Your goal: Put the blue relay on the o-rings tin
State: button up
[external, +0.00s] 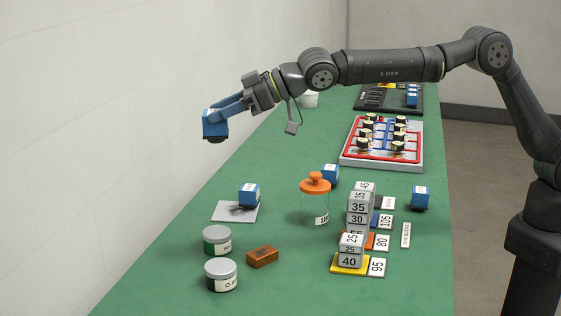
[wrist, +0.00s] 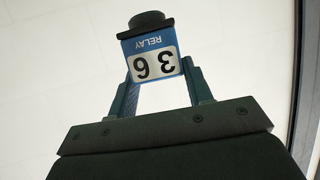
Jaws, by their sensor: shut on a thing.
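My gripper (external: 221,112) is shut on a blue relay (external: 214,126), held high in the air near the left wall. In the wrist view the held relay (wrist: 153,58) shows a white face reading "36 RELAY", upside down, between the two fingers (wrist: 158,95). Two round grey-lidded tins stand on the green bench at the front left. The nearer tin (external: 221,276) has a white label that seems to start with "O", probably the o-rings tin; its lid is bare. The farther tin (external: 217,241) has a partly green label, hard to read.
Another blue relay (external: 249,194) sits on a grey plate (external: 229,212); others stand behind the jar (external: 330,174) and at right (external: 420,197). A brown block (external: 262,257) lies beside the tins. An orange-lidded jar (external: 315,205) and stacked numbered blocks (external: 357,212) stand mid-bench.

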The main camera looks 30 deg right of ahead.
jog(key=s+a+n+g, duration=0.1)
jog(key=s+a, duration=0.2)
jog(key=s, duration=0.2)
send_over(227, 265)
jog(key=shift+y, duration=0.3)
jog(key=shift+f, duration=13.05)
jog(key=shift+f, duration=0.2)
jog(key=o, duration=1.1)
jog(key=shift+o, duration=0.2)
